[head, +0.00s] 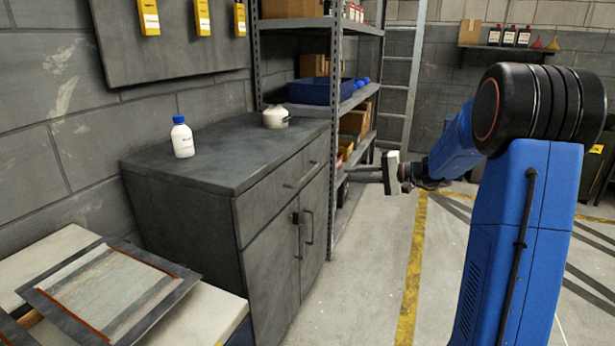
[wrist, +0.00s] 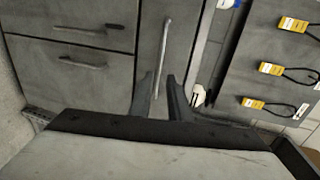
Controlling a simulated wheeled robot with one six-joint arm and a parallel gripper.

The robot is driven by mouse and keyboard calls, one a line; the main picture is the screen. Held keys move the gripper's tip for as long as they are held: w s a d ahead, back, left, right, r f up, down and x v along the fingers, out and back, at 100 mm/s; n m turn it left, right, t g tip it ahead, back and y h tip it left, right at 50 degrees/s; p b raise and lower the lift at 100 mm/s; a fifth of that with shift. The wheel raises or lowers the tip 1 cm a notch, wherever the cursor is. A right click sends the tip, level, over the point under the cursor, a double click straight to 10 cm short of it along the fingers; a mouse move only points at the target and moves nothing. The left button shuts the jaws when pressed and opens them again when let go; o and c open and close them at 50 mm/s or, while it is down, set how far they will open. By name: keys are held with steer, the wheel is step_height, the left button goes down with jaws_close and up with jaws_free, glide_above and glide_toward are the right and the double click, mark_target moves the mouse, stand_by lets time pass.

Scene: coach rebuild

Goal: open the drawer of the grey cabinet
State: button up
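The grey cabinet (head: 185,193) stands against the wall on the left in the head view. Its drawer (head: 270,192) is at the top of the front and looks shut. The drawer's bar handle (head: 302,176) is clear of my gripper (head: 352,174), which is in front of it and to the right. In the wrist view, turned on its side, the drawer handle (wrist: 164,50) runs upright ahead of my gripper (wrist: 160,82). The two fingers are apart, with nothing held, and the handle's lower end lines up between them. The gap in depth is hard to judge.
Two door handles (head: 309,227) sit below the drawer. A metal shelf (head: 258,75) rises just beyond the cabinet. The floor in front is clear. A table (head: 60,255) is at the left front.

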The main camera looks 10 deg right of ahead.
glide_toward(307, 175)
steer(key=x, duration=0.7)
steer(key=w+x, duration=0.1)
steer(key=x, duration=0.2)
steer(key=shift+w+d+f, duration=0.1)
steer(key=shift+d+f, duration=0.1)
steer(key=shift+f, duration=0.05)
jaws_close()
